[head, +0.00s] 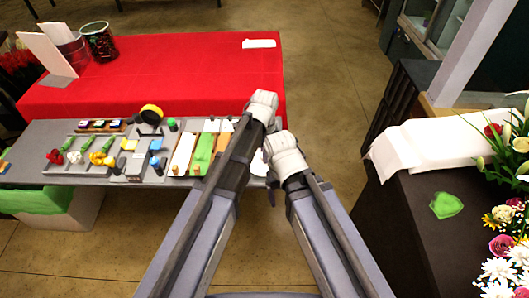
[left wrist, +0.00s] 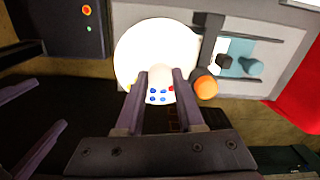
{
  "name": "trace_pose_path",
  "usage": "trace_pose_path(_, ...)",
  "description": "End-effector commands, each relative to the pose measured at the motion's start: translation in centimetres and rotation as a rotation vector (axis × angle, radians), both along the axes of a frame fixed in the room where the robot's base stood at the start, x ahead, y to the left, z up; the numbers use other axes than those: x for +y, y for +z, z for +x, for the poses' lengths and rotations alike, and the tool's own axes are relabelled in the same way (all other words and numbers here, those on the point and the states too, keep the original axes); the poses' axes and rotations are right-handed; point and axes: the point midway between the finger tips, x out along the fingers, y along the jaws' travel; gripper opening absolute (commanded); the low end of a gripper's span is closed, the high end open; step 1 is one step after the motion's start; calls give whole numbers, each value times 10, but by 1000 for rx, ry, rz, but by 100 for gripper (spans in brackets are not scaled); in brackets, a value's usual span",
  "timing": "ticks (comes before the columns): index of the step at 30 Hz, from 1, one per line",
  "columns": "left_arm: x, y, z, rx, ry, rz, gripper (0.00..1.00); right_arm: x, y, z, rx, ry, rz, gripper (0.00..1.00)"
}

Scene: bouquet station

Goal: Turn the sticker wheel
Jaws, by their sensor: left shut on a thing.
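The sticker wheel is a white disc (left wrist: 135,50) in the left wrist view, with blue, red and yellow spots near its lower edge. A pale round knob (left wrist: 160,74) stands out from it. My left gripper (left wrist: 159,80) has its two fingers on either side of the knob, shut on it. In the head view a sliver of the white wheel (head: 258,163) shows between my arms at the table's right end; the rest is hidden. My right gripper (left wrist: 51,101) shows at the left of the left wrist view, its dark fingers apart and empty.
An orange knob (left wrist: 205,85) sits beside the wheel. The grey table (head: 60,180) holds flowers, tools and trays. A red-covered table (head: 180,70) stands behind. A dark counter (head: 400,220) with flowers and white paper is at the right.

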Motion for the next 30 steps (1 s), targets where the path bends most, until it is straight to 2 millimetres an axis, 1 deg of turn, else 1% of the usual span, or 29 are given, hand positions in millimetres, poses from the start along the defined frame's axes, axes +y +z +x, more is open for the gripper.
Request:
trace_pose_path(8,0,0,0,0,165,0,0,0,0,0,0,0,0,81)
trace_pose_path(30,0,0,0,0,865,1,0,0,0,0,0,0,0,81)
